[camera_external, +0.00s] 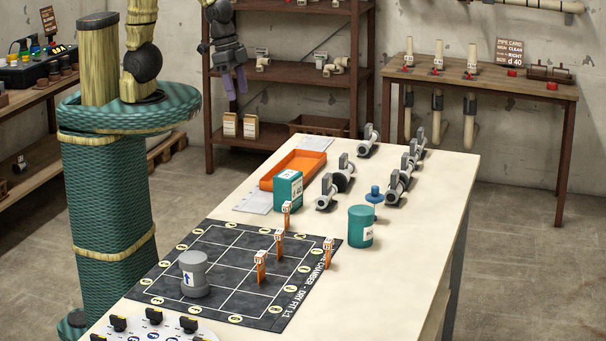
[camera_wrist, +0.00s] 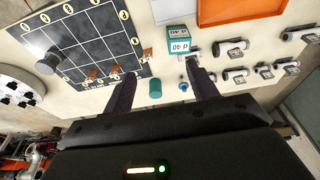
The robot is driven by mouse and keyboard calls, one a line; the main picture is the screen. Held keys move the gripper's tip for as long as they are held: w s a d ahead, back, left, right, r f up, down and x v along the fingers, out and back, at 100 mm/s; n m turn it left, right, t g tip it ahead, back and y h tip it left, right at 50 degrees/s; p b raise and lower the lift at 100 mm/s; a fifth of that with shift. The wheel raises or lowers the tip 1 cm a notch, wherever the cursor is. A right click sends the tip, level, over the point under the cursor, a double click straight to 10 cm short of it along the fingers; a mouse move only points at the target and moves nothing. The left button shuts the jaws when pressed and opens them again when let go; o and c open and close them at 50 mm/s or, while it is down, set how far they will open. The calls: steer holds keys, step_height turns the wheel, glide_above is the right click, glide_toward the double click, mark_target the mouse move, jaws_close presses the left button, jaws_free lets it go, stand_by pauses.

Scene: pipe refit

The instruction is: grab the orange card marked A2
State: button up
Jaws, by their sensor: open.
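Several orange cards with white tops stand upright on and beside the dark grid mat (camera_external: 222,243). One is the far card (camera_external: 287,216), one the middle card (camera_external: 279,244), one the near card (camera_external: 261,268), and one the right-hand card (camera_external: 329,254). Their markings are too small to read, so I cannot tell which is A2. In the wrist view, orange cards (camera_wrist: 147,54) show near the mat's edge. My gripper (camera_external: 236,84) is open and empty, high above and beyond the table. Its two dark fingers (camera_wrist: 163,82) are spread apart in the wrist view.
A grey cylinder (camera_external: 194,274) stands on the mat. A teal box (camera_external: 288,190), a teal canister (camera_external: 361,227), a blue knob (camera_external: 374,195) and an orange tray (camera_external: 293,170) stand nearby. Several pipe valves (camera_external: 327,192) line the table's far end. The right front tabletop is clear.

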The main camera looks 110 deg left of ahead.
steer(key=shift+f, duration=0.1)
steer(key=w+d+f+t+b, duration=0.5)
steer(key=d+f, duration=0.5)
steer(key=d, duration=0.2)
steer(key=w+d+f+t+b, duration=0.6)
steer(key=w+d+f+b, duration=0.2)
steer(key=d+f, duration=0.2)
steer(key=shift+w+d+f, duration=0.15)
steer(key=shift+w+d, duration=0.25)
steer(key=shift+d, duration=0.45)
steer(key=shift+w, duration=0.1)
steer(key=x, duration=0.4)
steer(key=p+x, duration=0.1)
steer(key=x, duration=0.3)
steer(key=p+x, duration=0.1)
steer(key=x, duration=0.3)
steer(key=shift+a+f, duration=0.1)
steer(key=shift+a, duration=0.15)
